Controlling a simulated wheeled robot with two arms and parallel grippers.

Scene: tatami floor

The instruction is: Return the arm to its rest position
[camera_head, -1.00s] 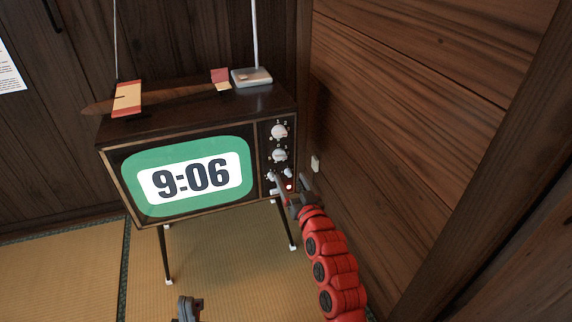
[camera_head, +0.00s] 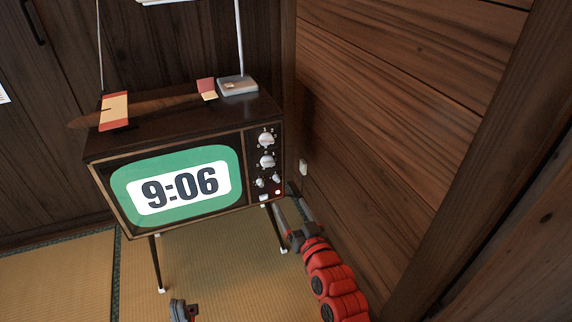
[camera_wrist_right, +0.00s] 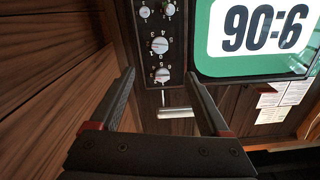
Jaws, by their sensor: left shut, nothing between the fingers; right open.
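My right gripper (camera_head: 287,203) is on the red arm in the head view. It is open and empty, just below the lower right of the television (camera_head: 184,118). In the right wrist view its two fingers (camera_wrist_right: 158,78) stand apart, with the control panel's knobs beyond them and nothing held. The television has a green screen (camera_head: 120,180) reading 9:06, two large knobs (camera_head: 267,150), smaller knobs (camera_head: 265,181) and a small red light (camera_head: 278,192). My left gripper (camera_head: 183,310) shows only partly at the bottom edge and is shut and empty.
A wooden wall (camera_head: 400,100) stands close at the right, with a small white fixture (camera_head: 303,167). The tatami floor (camera_head: 60,275) is free at the lower left.

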